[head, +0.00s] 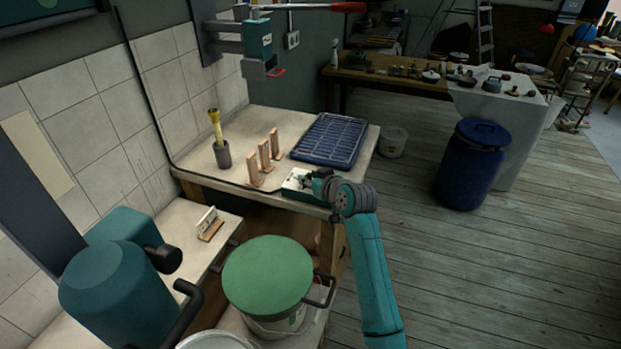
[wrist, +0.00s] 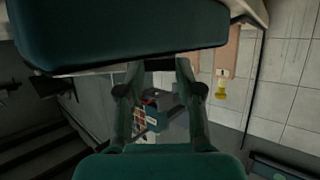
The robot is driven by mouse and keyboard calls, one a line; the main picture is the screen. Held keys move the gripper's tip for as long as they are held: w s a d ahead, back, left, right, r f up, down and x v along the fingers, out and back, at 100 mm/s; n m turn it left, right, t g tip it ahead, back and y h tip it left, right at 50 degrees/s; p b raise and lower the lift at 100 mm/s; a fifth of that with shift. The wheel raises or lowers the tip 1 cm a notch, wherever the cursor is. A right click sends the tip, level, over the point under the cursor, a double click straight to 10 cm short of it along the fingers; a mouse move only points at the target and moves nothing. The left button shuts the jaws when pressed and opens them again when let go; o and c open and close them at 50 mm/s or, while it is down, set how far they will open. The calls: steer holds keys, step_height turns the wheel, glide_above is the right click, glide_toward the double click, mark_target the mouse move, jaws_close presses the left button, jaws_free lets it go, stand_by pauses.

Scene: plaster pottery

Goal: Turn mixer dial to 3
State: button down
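A small box with a pale top (head: 297,182) sits at the front edge of the worktable. Small dark parts on its top are partly hidden by my gripper. I cannot make out a dial, its numbers or its pointer in either view. My gripper (head: 317,181) is at the right side of this box, very close to it; I cannot tell whether they touch. In the wrist view my gripper's two fingers (wrist: 159,72) stand apart, with a dark patch showing between them near the tips. Nothing is clearly clamped.
A blue rack (head: 331,140), several upright pinkish pieces (head: 264,156) and a grey cup (head: 223,155) with a yellow tool stand on the worktable. A green-lidded bucket (head: 267,272) stands in front, left of my arm. A blue barrel (head: 472,165) stands right; floor between is clear.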

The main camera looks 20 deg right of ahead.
mark_target(300, 185)
steer(key=shift+a+m+h, duration=0.15)
steer(key=shift+m+h, duration=0.15)
steer(key=m+h, duration=0.1)
steer(key=h, duration=0.1)
steer(key=a+m+h, duration=0.1)
steer(key=m+h, duration=0.1)
steer(key=shift+m, duration=0.3)
steer(key=m+h, duration=0.2)
steer(key=h, duration=0.1)
steer(key=a+m+g+h, duration=0.1)
steer(key=m+h, duration=0.2)
steer(key=shift+w+g, duration=0.2)
steer(key=shift+g, duration=0.1)
steer(key=m+g+h, duration=0.1)
steer(key=m, duration=0.1)
steer(key=m+g+h, duration=0.1)
steer(key=g+h, duration=0.1)
steer(key=m+g+h, duration=0.1)
steer(key=m, duration=0.1)
steer(key=shift+w+a+m+g, duration=0.3)
steer(key=shift+w, duration=0.1)
steer(key=shift+w+m+g+h, duration=0.15)
steer(key=shift+m+g+h, duration=0.25)
steer(key=shift+m+g, duration=0.45)
steer(key=shift+w+m+g+h, duration=0.15)
steer(key=shift+m+g+h, duration=0.25)
steer(key=shift+m+g, duration=0.45)
steer(key=shift+f+m+g, duration=0.1)
steer(key=shift+m+g, duration=0.2)
steer(key=shift+g, duration=0.2)
